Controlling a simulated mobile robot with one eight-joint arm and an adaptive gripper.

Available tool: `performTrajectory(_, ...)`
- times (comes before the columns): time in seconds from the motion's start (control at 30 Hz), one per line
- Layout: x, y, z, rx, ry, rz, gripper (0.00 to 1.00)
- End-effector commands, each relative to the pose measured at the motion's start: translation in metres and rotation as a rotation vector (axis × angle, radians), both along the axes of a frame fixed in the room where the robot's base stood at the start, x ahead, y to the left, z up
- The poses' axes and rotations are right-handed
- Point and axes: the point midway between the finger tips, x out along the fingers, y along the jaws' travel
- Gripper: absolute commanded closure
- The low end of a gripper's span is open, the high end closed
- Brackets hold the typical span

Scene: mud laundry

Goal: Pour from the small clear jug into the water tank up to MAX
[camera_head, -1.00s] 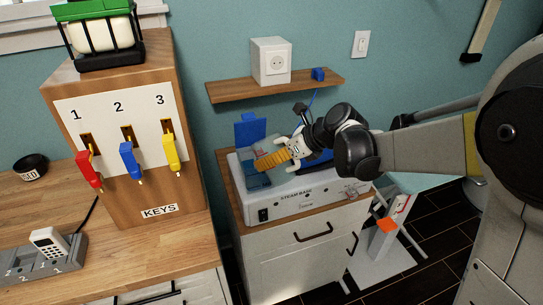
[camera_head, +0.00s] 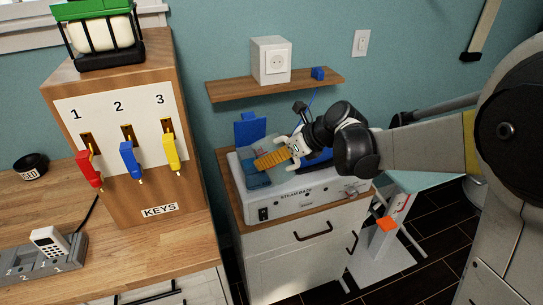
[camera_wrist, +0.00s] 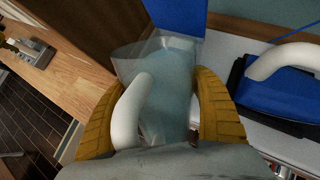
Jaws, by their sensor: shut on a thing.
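My gripper (camera_head: 262,162) has ribbed yellow fingers. It is shut on the small clear jug (camera_wrist: 168,65), which has a white handle (camera_wrist: 128,112). In the wrist view the fingers lie on both sides of the jug, and its far end faces an upright blue lid (camera_wrist: 172,12). In the head view the jug is mostly hidden by my fingers. The blue water tank (camera_head: 250,178) is at the left end of the white steam base (camera_head: 300,200), with its blue lid (camera_head: 250,130) standing open. The MAX mark and the water level cannot be made out.
A blue iron (camera_wrist: 275,90) with a white handle rests on the steam base, right of my gripper. A wooden shelf (camera_head: 225,92) with a white socket box (camera_head: 270,60) hangs above. The wooden key cabinet (camera_head: 150,190) stands close on the left.

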Motion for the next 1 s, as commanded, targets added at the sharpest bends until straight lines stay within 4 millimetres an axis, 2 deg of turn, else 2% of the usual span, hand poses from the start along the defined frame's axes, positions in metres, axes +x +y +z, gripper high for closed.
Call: performTrajectory(1.0, -0.0002, 0.0000, 0.0034, -0.028, 0.036, -0.001, 0.69)
